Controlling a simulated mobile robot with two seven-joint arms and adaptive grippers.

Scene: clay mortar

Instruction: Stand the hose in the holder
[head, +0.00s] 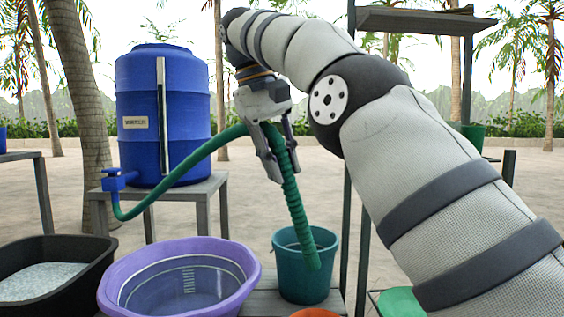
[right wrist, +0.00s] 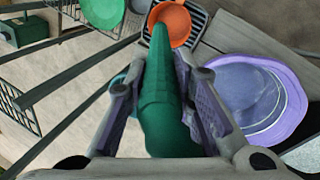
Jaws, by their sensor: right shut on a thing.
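The green ribbed hose (head: 296,205) runs from the tap (head: 118,180) of the blue water barrel (head: 185,110), sags, then rises to my right gripper (head: 276,165). My right gripper is shut on the hose, and the free end hangs down, slightly tilted, overlapping the teal bucket (head: 300,278) in the head view. I cannot tell whether it is inside the bucket or in front of it. In the right wrist view the hose (right wrist: 168,100) lies between the fingers (right wrist: 165,80). I cannot tell which thing is the holder; a pale upright strip (head: 162,115) is on the barrel's front. My left gripper is out of view.
A purple basin (head: 120,290) stands left of the bucket, and a black tub (head: 75,246) is at far left. An orange bowl (right wrist: 172,20) lies by the hose end in the right wrist view. A shelf frame (head: 347,210) stands behind my right arm.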

